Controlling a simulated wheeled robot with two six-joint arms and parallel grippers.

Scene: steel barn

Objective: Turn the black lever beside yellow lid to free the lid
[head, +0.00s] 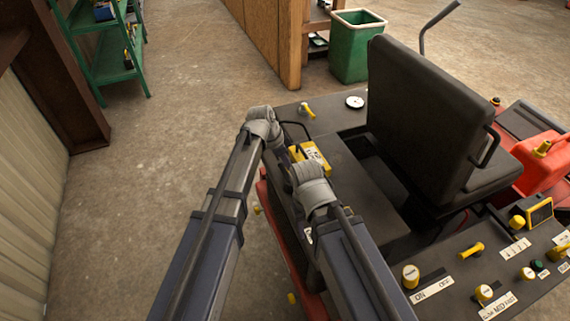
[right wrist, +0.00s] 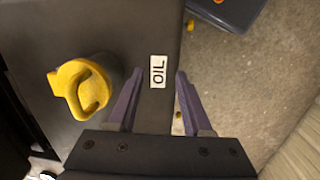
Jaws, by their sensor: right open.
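A yellow part with a white label (head: 318,158) sits on the dark deck of the machine, between my two wrists in the head view. It may be the yellow lid. A thin black curved piece (head: 297,124) rises beside it; I cannot tell whether it is the lever. My right gripper (right wrist: 152,88) is open and empty above the dark panel in the right wrist view. A yellow cap with a raised grip (right wrist: 85,88) lies left of its fingers, apart from them. My left wrist reaches the deck's left edge, but its jaws are hidden.
An OIL label (right wrist: 157,72) lies on the panel between my right fingers. A black seat (head: 432,110) blocks the deck's right side. Yellow knobs and switches (head: 471,249) line the front panel. A green bin (head: 354,48) stands behind. Concrete floor (head: 180,100) is clear at left.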

